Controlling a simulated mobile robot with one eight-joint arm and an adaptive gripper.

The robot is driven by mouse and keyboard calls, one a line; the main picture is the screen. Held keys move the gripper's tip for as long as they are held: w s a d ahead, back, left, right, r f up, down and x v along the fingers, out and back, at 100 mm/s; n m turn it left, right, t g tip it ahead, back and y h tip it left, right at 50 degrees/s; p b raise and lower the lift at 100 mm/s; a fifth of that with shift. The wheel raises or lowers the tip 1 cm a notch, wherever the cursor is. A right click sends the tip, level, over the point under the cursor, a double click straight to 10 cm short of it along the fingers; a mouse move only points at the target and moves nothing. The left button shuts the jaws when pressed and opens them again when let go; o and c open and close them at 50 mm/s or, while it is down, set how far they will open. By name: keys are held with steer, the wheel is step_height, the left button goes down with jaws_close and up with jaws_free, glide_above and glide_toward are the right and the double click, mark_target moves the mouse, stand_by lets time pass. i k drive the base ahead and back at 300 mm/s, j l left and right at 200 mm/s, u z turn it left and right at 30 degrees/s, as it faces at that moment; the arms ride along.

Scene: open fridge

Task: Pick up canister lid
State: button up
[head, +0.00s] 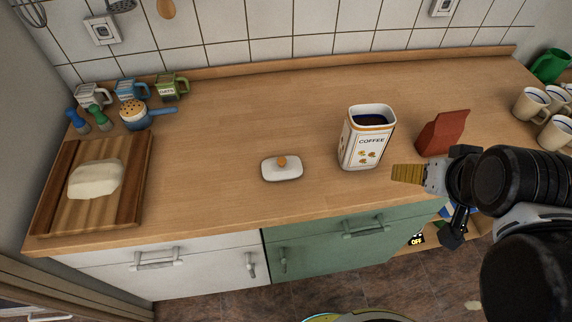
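The canister lid (281,169) is a white rounded rectangle with an orange-brown knob (282,161). It lies knob up on the wooden counter, near the front edge. The white coffee canister (366,140) stands upright to its right, with no lid on and dark contents showing. My gripper (410,174) comes in from the right, to the right of the canister and well apart from the lid. A yellowish ribbed finger pad shows at its tip. Nothing shows held in it. I cannot tell how far its fingers are apart.
A red-brown packet (443,133) stands behind my gripper. Cream mugs (530,104) and a green jug (550,65) are at the far right. A cutting board (130,190) with a pale lump (96,179) lies at left. The counter around the lid is clear.

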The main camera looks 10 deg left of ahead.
mark_target(281, 168)
steer(key=j+z, duration=0.15)
steer(key=j, duration=0.3)
steer(key=k+j+z, duration=0.15)
steer(key=j, duration=0.3)
steer(key=j+z, duration=0.15)
steer(key=j, duration=0.3)
steer(key=k, duration=0.05)
